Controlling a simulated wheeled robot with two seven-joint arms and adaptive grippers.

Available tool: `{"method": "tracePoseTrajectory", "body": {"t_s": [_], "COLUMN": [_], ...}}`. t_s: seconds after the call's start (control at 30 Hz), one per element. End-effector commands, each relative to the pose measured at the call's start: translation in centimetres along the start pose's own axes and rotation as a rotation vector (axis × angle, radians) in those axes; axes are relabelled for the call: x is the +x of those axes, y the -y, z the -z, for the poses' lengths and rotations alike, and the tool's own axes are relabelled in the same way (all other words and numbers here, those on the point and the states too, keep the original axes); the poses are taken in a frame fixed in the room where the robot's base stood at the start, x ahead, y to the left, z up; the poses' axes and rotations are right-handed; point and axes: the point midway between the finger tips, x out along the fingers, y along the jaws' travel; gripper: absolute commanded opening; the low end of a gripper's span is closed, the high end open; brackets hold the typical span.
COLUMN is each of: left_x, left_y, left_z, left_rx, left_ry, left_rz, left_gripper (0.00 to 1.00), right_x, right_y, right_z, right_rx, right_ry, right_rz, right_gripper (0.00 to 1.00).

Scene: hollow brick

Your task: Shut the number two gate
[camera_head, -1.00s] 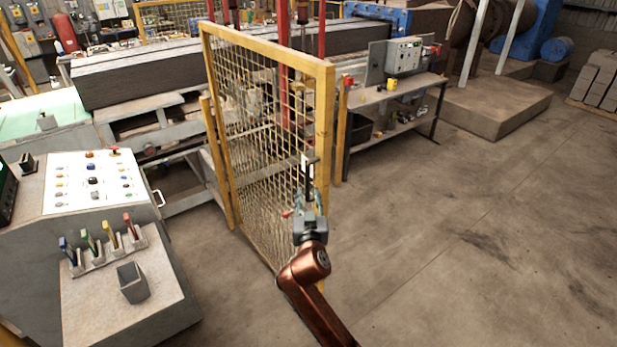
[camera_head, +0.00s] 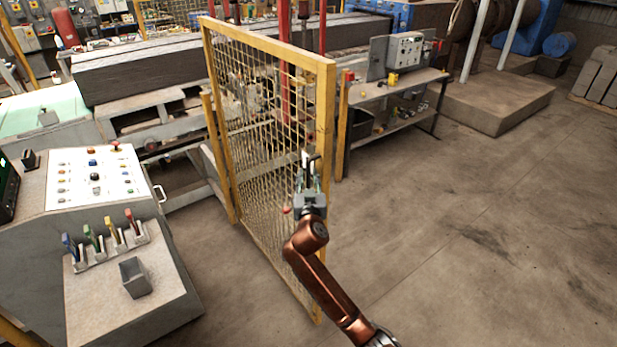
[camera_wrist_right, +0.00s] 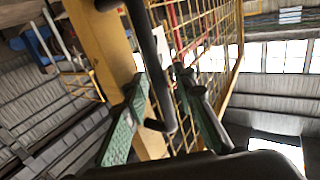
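The gate (camera_head: 326,125) is a yellow frame with wire mesh. It stands swung out from the fence line, with open floor to its right. A dark bar handle (camera_wrist_right: 148,50) on its yellow edge post shows in the right wrist view. My right gripper (camera_head: 309,180) is at this handle, on the near side of the gate. In the wrist view, the green fingers of the right gripper (camera_wrist_right: 165,105) are apart, with the handle's lower end between them, closer to the left finger. I cannot tell whether they touch it. No gate number is readable. My left gripper is out of view.
A control console (camera_head: 95,225) with buttons and coloured levers stands at the left. A metal workbench (camera_head: 400,85) stands behind the gate to the right. A yellow post (camera_head: 342,130) is beside it. The floor (camera_head: 470,240) at the right is clear.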

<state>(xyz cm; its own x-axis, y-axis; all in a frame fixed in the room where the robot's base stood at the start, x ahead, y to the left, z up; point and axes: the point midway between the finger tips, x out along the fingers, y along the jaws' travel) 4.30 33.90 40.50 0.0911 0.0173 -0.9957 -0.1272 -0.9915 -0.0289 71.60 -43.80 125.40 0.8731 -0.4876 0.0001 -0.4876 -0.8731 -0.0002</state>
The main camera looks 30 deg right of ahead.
Motion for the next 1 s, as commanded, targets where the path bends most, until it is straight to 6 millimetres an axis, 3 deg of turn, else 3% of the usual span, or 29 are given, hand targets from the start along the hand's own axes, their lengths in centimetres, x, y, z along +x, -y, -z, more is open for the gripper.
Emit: {"method": "tracePoseTrajectory", "body": {"t_s": [0.33, 0.87, 1.0], "left_x": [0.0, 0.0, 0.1], "left_y": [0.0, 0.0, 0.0], "left_z": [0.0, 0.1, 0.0], "left_rx": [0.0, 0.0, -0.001], "left_ry": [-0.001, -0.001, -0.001], "left_rz": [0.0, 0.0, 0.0], "left_gripper": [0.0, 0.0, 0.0], "right_x": [0.0, 0.0, 1.1], "right_y": [0.0, 0.0, -0.4], "right_z": [0.0, 0.0, -0.1], "right_rx": [0.0, 0.0, -0.006], "right_ry": [0.0, 0.001, 0.001], "right_rz": [0.0, 0.0, 0.009], "right_gripper": [0.0, 0.0, 0.0]}}
